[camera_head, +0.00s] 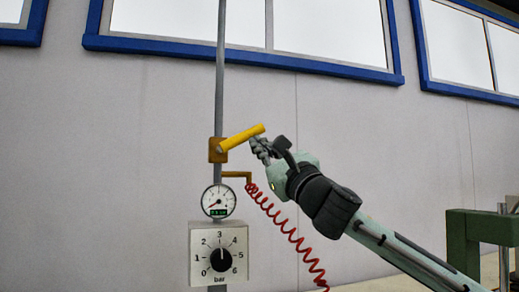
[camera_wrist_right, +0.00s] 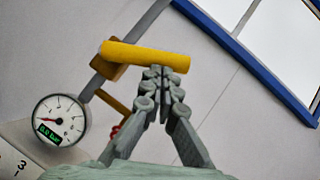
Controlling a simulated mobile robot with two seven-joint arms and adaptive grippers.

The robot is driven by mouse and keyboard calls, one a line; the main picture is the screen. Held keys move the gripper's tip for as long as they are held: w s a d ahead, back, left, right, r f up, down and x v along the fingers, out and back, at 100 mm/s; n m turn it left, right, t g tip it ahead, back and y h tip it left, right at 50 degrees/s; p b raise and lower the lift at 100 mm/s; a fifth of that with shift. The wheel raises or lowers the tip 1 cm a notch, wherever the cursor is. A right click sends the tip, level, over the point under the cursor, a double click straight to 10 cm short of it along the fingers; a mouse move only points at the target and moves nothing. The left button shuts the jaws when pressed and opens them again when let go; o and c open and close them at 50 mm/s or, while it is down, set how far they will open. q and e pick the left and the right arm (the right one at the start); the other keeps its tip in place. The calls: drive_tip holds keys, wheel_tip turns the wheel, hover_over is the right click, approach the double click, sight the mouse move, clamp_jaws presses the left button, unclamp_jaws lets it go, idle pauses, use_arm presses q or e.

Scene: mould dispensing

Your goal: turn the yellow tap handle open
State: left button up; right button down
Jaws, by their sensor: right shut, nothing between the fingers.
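The yellow tap handle (camera_head: 240,138) sits on its square yellow-brown mount (camera_head: 215,150) on the grey vertical pipe (camera_head: 220,70). In the head view the handle points right and slightly up from the mount. It also shows in the right wrist view as a yellow bar (camera_wrist_right: 145,56). My right gripper (camera_head: 259,143) is shut and empty, with its tips (camera_wrist_right: 156,70) at the lower side of the handle near its free end. I cannot tell for sure whether they touch it. My left gripper is not in view.
Below the tap are a round gauge (camera_head: 218,201), needle low left, and a bar dial box (camera_head: 219,253) with its knob near 3. A coiled red hose (camera_head: 285,229) hangs from a yellow outlet (camera_head: 238,174). A green frame (camera_head: 463,240) stands at right.

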wheel_tip(320, 180, up, 3)
drive_tip(key=n+g+y, duration=0.1)
drive_tip(key=n, duration=0.1)
drive_tip(key=n+g+y, duration=0.1)
drive_tip(key=n, duration=0.1)
drive_tip(key=shift+s+a+f+n, duration=0.1)
drive_tip(key=shift+s+f+n, duration=0.1)
drive_tip(key=shift+n, duration=0.1)
drive_tip(key=shift+a+r+g, duration=0.1)
drive_tip(key=shift+a+g, duration=0.15)
drive_tip(key=shift+g, duration=0.05)
drive_tip(key=shift+a+r, duration=0.25)
drive_tip(key=shift+r, duration=0.3)
drive_tip(key=shift+s+a+r, duration=0.15)
drive_tip(key=shift+a+r, duration=0.55)
drive_tip(key=shift+a, duration=0.1)
drive_tip(key=shift+s+a+r, duration=0.15)
drive_tip(key=shift+a+r, duration=0.5)
drive_tip(key=shift+a, duration=0.25)
approach(254, 127)
drive_tip(key=s+a, duration=0.1)
drive_tip(key=s, duration=0.1)
drive_tip(key=s+a+r, duration=0.1)
drive_tip(key=s, duration=0.1)
drive_tip(key=shift+s+a+r, duration=0.1)
drive_tip(key=shift+a+r, duration=0.1)
drive_tip(key=shift+a, duration=0.05)
